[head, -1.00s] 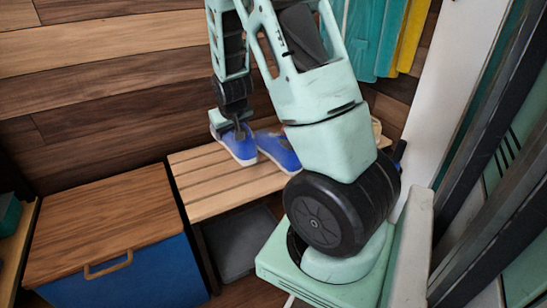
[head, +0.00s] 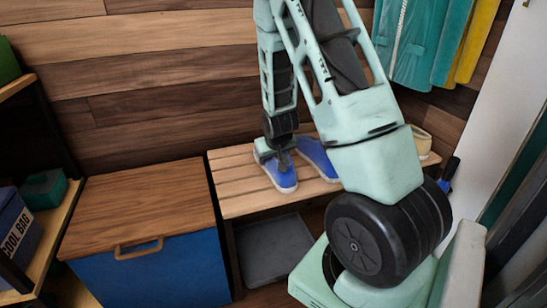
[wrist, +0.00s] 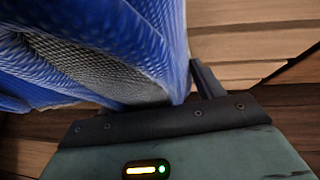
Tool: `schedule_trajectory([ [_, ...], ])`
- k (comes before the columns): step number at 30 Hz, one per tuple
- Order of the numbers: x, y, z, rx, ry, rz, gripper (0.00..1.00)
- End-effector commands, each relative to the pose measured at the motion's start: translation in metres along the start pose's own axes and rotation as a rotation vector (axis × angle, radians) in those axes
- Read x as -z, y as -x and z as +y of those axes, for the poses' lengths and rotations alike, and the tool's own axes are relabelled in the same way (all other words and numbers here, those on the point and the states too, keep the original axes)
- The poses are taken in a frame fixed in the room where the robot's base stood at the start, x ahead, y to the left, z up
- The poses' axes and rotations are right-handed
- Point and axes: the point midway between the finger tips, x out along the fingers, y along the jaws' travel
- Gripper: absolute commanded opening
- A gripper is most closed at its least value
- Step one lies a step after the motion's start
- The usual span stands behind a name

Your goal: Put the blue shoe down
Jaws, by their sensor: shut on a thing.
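My gripper (head: 283,160) is shut on a blue shoe (head: 283,179) with a pale sole. The shoe is over the left part of the slatted wooden bench (head: 237,181), toe pointing at the bench's front edge. I cannot tell whether its sole touches the slats. In the wrist view, the blue shoe (wrist: 150,30) with its grey mesh lining fills the upper left, close against the gripper. A second blue shoe (head: 316,156) is on the bench just to the right, partly hidden by my arm.
A wood-topped blue chest (head: 140,215) stands left of the bench. A grey tray (head: 272,250) lies under the bench. A pale object (head: 423,143) sits at the bench's right end. Teal and yellow garments (head: 440,40) hang above. Bare slats show left of the held shoe.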

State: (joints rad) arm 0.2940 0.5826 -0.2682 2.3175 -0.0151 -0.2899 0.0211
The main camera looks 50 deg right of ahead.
Motion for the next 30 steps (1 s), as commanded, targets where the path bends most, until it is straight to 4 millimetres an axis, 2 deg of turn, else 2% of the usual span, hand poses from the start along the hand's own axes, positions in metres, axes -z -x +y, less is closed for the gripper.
schedule_trajectory([
  [1, -0.001, -0.002, 0.0, 0.0, 0.0, 0.0, 0.37],
  [2, -0.001, -0.001, 0.0, 0.0, 0.0, 0.0, 0.72],
  [4, -0.001, -0.001, 0.0, 0.0, 0.0, 0.0, 0.9],
  [12, 0.0, -0.001, 0.0, 0.0, 0.0, 0.0, 0.9],
  [16, 0.002, 0.008, 0.0, 0.0, 0.0, 0.001, 0.9],
  [30, 0.003, 0.099, 0.0, 0.002, 0.001, 0.001, 0.9],
])
